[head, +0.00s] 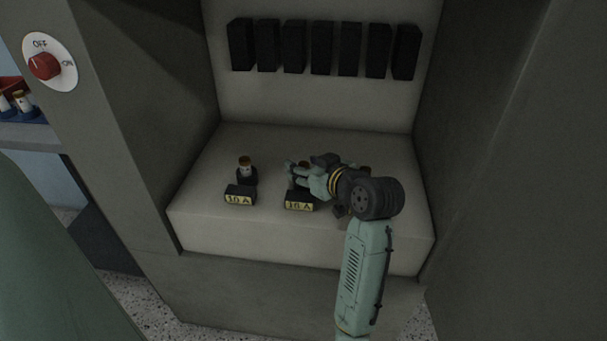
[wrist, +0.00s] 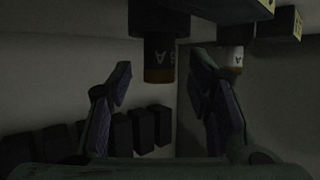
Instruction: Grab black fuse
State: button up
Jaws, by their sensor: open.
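The black fuse (wrist: 159,60) has a copper-brown end and pale lettering. In the wrist view, which looks upside down, it hangs from its dark holder between the spread fingers of my gripper (wrist: 161,64). The fingers are open, with a visible gap on both sides of the fuse. In the head view my gripper (head: 299,172) is at the middle holder (head: 300,201), which has a yellow label, and hides most of the fuse there.
A white fuse with a brown end (head: 245,164) stands in the left holder (head: 240,195); it also shows in the wrist view (wrist: 233,60). My wrist mostly covers another fuse on the right. Several black boxes (head: 321,48) line the back wall. Side walls enclose the recess.

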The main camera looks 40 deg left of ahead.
jog(key=shift+w+a+f, duration=0.15)
jog(key=shift+a+f, duration=0.05)
jog(key=shift+a, duration=0.2)
grip_shut()
dwell(0.4)
